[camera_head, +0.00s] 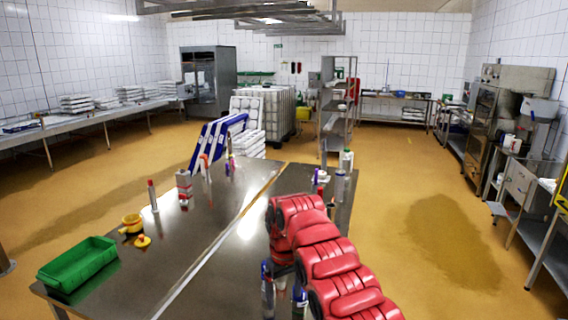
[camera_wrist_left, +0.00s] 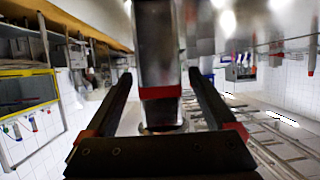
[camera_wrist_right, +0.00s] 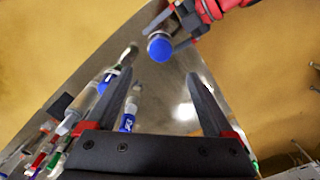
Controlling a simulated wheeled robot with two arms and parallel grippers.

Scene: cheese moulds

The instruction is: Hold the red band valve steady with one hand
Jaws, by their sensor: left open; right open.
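The left wrist view shows a shiny metal cylinder with a red band, taken as the red band valve (camera_wrist_left: 159,60), between the fingers of my left gripper (camera_wrist_left: 160,76). The gripper is open, with gaps on both sides of the cylinder. My right gripper (camera_wrist_right: 161,76) is open, with nothing clasped. Beyond its fingers, the right wrist view shows a blue-ended cylinder (camera_wrist_right: 160,48) beside another red arm's dark fingers; I cannot tell if it is the valve. In the head view, my red right arm hides part of the table.
Bare table lies around the middle; open floor (camera_head: 440,225) lies right.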

